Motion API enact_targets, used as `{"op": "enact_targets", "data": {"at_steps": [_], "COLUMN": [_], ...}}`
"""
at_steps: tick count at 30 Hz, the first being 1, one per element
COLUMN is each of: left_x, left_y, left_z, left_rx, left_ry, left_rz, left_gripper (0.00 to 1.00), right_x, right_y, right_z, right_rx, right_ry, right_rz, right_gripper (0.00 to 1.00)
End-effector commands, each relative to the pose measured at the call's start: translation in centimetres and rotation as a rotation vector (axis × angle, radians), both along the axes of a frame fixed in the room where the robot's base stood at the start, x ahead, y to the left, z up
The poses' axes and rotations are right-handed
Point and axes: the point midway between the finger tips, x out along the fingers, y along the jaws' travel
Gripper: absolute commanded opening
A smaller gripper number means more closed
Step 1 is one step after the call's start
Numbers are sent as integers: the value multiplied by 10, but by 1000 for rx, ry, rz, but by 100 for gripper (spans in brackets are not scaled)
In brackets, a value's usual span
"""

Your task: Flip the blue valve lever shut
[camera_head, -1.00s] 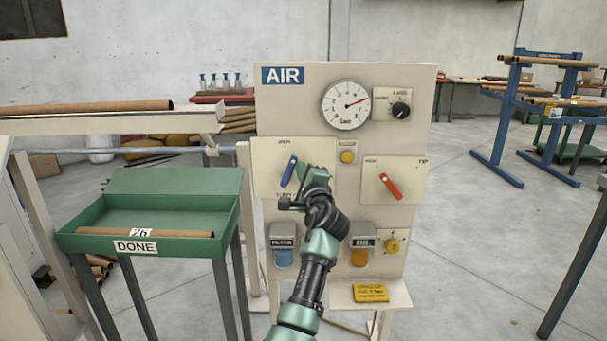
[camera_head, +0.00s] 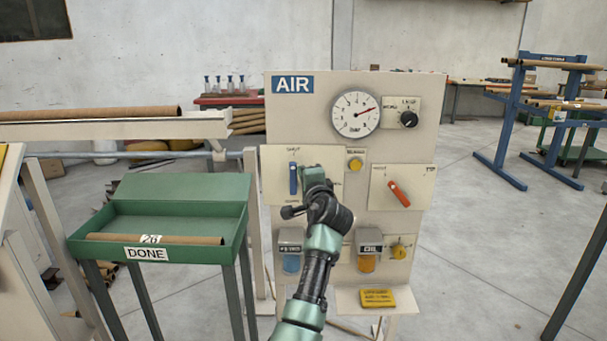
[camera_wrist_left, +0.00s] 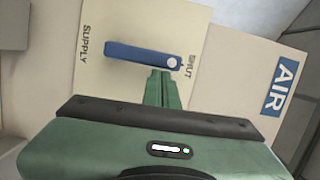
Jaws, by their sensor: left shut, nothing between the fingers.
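The blue valve lever (camera_head: 293,179) is on a cream plate at the left of the AIR panel. It stands upright in the head view, between the SHUT label above and the lettering below. In the left wrist view the lever (camera_wrist_left: 140,55) lies between SUPPLY and SHUT, with a pale round spot at its SHUT end. My left gripper (camera_head: 315,174) is shut and empty, just right of the lever. In the left wrist view its fingertips (camera_wrist_left: 162,74) are beside the lever near the SHUT end; I cannot tell whether they touch. My right gripper is out of view.
A red lever (camera_head: 399,194) is on the panel's right, a pressure gauge (camera_head: 356,114) and black knob (camera_head: 409,119) above. Filter bowls (camera_head: 291,263) hang below. A green DONE tray (camera_head: 240,236) holding a cardboard tube (camera_head: 190,239) stands at left.

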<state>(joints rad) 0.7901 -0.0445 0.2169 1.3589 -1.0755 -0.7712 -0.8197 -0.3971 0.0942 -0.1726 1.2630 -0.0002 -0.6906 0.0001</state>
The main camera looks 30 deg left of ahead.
Motion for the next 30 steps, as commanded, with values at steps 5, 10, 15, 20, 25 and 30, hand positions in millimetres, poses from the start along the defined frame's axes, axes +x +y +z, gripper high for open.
{"op": "enact_targets", "data": {"at_steps": [5, 10, 15, 20, 25, 30], "left_x": [-1, -5, -23, -41, -53, -55], "left_y": [1, -4, -23, -43, -54, -56], "left_z": [0, 0, 0, 0, 1, 1], "left_rx": [1, 1, 0, -1, 1, 1], "left_ry": [1, 2, 0, 1, 1, 1], "left_rz": [2, 2, 0, 0, 0, 1], "left_gripper": [0, 0, 0, 0, 0, 0], "right_x": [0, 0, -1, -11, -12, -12], "right_y": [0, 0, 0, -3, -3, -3], "right_z": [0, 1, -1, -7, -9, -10], "right_rx": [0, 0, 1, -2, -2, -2], "right_ry": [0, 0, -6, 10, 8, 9], "right_rz": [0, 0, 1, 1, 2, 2], "right_gripper": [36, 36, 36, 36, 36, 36]}}
